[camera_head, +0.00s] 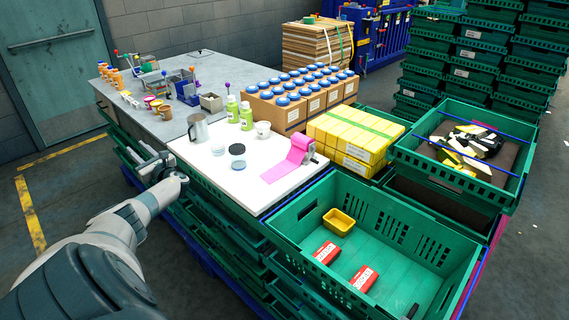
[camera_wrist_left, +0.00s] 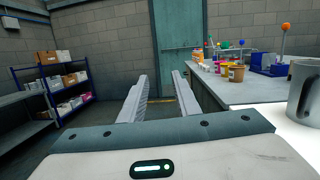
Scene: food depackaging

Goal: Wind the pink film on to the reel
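The pink film (camera_head: 289,162) lies as a flat strip on the white board (camera_head: 222,168) and rises at its far right end to a small reel (camera_head: 311,151). The reel is small here and partly hidden by the film. My left gripper (camera_head: 148,153) is at the left edge of the white board, well to the left of the film, with the pitcher and jars between. In the left wrist view its two fingers (camera_wrist_left: 162,98) stand apart with nothing between them. The film and reel do not show in that view. My right gripper is not in view.
A metal pitcher (camera_head: 198,128), a dark-lidded jar (camera_head: 237,156), green bottles (camera_head: 245,115) and a white tub (camera_head: 263,130) stand on the board. Yellow boxes (camera_head: 350,138) are behind the reel. A green crate (camera_head: 400,235) with red packs and a yellow tub is in front.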

